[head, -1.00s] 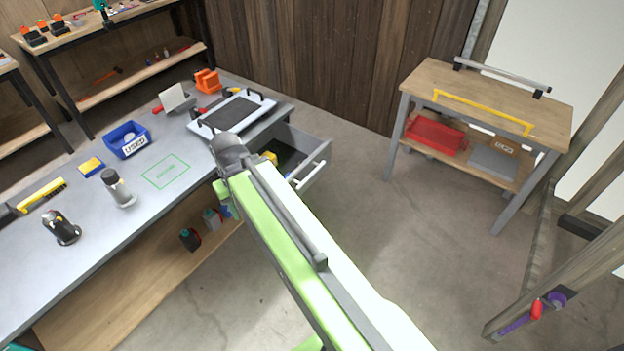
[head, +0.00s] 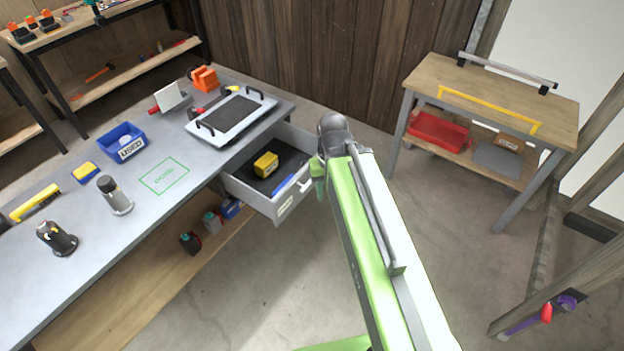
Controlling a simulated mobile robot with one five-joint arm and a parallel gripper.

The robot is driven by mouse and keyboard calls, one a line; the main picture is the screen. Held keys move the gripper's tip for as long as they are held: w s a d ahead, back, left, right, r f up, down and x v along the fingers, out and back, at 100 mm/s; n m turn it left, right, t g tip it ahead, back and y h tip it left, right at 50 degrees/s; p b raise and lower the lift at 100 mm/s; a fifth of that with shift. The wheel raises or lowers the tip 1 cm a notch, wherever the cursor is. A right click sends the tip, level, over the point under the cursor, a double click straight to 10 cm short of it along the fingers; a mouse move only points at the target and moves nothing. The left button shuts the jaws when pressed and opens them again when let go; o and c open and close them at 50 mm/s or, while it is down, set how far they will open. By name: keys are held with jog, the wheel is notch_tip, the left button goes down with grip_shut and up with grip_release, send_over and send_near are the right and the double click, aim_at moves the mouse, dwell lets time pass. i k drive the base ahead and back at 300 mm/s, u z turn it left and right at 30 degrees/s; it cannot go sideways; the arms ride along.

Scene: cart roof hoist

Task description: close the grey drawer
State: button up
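The grey drawer (head: 291,206) is pulled out from under the grey workbench (head: 150,218), at its far right end. Inside it lie a yellow block (head: 265,165) and a blue, pen-like item (head: 284,184). The drawer has a pale handle on its front, partly hidden by my arm. My green and white arm (head: 368,230) reaches up from the bottom right. Its far end is just right of the drawer front in the picture; I cannot tell whether it touches. My gripper's fingers are hidden behind the arm, apart from a small green part at the drawer's edge.
On the bench stand a framed tray (head: 233,116), a blue bin (head: 123,142), an orange vice (head: 204,79) and two dark-topped items. A wooden side table (head: 490,95) stands at the right. The concrete floor between bench and table is clear.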

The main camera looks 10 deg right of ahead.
aim_at(292, 144)
jog(key=u, duration=0.05)
jog(key=i, duration=1)
jog(key=z, duration=0.1)
jog(key=k, duration=1.35)
jog(key=u, duration=0.5)
jog(key=i, duration=1.5)
jog(key=u, duration=0.55)
